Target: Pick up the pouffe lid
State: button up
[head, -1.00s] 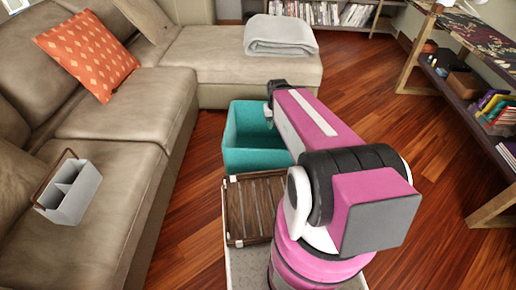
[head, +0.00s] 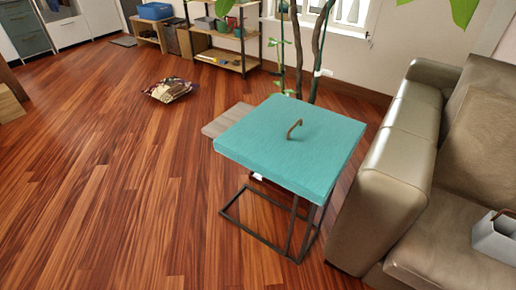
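The pouffe lid (head: 268,148) is a flat teal square slab with a small brown hooked handle (head: 294,129) standing up from its middle. It lies on a side table with a dark metal frame (head: 270,240), beside the arm of the sofa. My gripper and arm are not in this view.
The beige leather sofa (head: 385,180) stands close on the right, with a grey caddy (head: 496,238) on its seat. A plant (head: 318,50) rises behind the table. A patterned cushion (head: 170,89) lies on the floor.

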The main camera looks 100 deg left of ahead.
aim_at(303, 147)
jog(key=u, duration=3.55)
jog(key=z, duration=0.25)
jog(key=j+z, duration=0.9)
